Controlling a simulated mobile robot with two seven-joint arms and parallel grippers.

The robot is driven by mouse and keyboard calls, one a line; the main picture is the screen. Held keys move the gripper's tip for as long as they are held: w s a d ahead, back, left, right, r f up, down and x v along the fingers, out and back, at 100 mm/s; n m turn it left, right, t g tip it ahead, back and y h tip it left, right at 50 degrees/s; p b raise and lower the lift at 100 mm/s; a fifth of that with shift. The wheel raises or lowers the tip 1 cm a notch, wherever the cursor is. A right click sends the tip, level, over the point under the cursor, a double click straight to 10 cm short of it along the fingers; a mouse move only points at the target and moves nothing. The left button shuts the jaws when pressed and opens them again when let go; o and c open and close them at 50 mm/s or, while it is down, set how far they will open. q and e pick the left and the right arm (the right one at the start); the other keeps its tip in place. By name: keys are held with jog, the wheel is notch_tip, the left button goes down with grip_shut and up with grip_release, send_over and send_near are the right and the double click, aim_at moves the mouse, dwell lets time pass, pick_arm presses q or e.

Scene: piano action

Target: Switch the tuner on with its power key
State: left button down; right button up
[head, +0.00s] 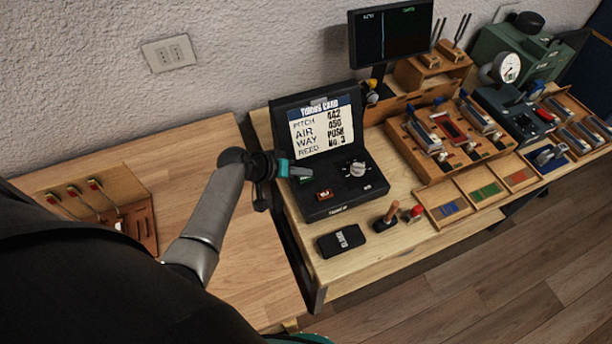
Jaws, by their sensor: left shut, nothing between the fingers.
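The tuner (345,205) is a black case with its lid raised, on the light wood bench in the middle of the head view. A card (322,125) headed "TUNING CARD" is in the lid. The panel carries a silver knob (355,168) and a small orange-red key (324,194); its label is too small to read. My left gripper (288,169) is shut and empty, with its teal fingers over the left edge of the panel. It is up and left of the orange-red key and apart from it. A small green part beside the fingertips is partly hidden. My right gripper is not in view.
A black pad (341,241) lies in front of the tuner, with a wood-handled tool in a holder (387,216) beside it. A dark monitor (392,32) stands behind. Wooden racks and trays (455,135) fill the right. The left tabletop (250,260) is largely clear.

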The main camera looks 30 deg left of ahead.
aim_at(302, 180)
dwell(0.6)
pick_arm(q)
jog(key=shift+f+b, duration=0.4)
jog(key=shift+f, duration=0.05)
jog(key=shift+r+p, duration=0.45)
jog(key=shift+p, duration=0.1)
notch_tip(302, 180, up, 6)
jog(key=p, duration=0.6)
jog(key=shift+r, duration=0.1)
